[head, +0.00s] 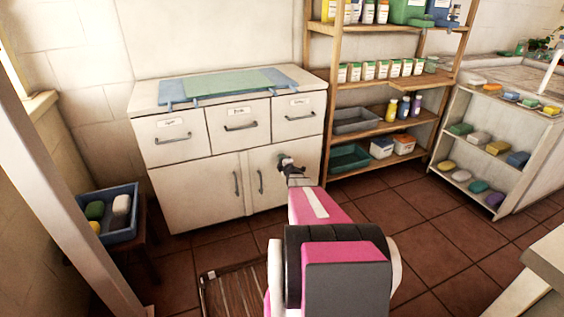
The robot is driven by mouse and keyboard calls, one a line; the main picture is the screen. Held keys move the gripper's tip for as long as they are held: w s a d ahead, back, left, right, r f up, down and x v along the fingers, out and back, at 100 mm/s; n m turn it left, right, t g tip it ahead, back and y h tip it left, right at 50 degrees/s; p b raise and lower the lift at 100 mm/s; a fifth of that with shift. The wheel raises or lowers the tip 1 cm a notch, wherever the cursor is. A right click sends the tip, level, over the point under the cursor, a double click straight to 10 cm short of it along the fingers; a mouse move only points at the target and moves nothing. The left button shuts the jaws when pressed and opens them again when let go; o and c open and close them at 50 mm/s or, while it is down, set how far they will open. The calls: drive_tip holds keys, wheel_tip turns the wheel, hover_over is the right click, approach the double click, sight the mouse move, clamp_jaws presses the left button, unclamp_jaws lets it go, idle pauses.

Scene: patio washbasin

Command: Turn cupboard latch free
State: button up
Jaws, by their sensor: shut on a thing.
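The white cupboard (200,196) stands against the back wall, with two lower doors under three labelled drawers. Both doors look shut, and each has an upright grey handle near the middle seam. My gripper (283,161) is small and dark in the head view, in front of the upper part of the right door (271,197), right of that door's handle (260,181). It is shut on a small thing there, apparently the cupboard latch. The latch itself is hidden by the gripper, so its angle cannot be told. My pink arm covers the floor in front.
A wooden shelf (333,92) with bottles, jars and bins stands close on the cupboard's right. A blue tray (122,232) sits on a stool at the left. A slatted wooden mat (232,289) lies on the tiled floor. A white rack (447,137) stands at the right.

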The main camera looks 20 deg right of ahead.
drive_tip(key=shift+f+n, duration=0.1)
drive_tip(key=shift+n, duration=0.5)
drive_tip(key=o, duration=0.9)
drive_tip(key=shift+o, duration=0.2)
drive_tip(key=s, duration=1.1)
drive_tip(key=shift+w, duration=0.1)
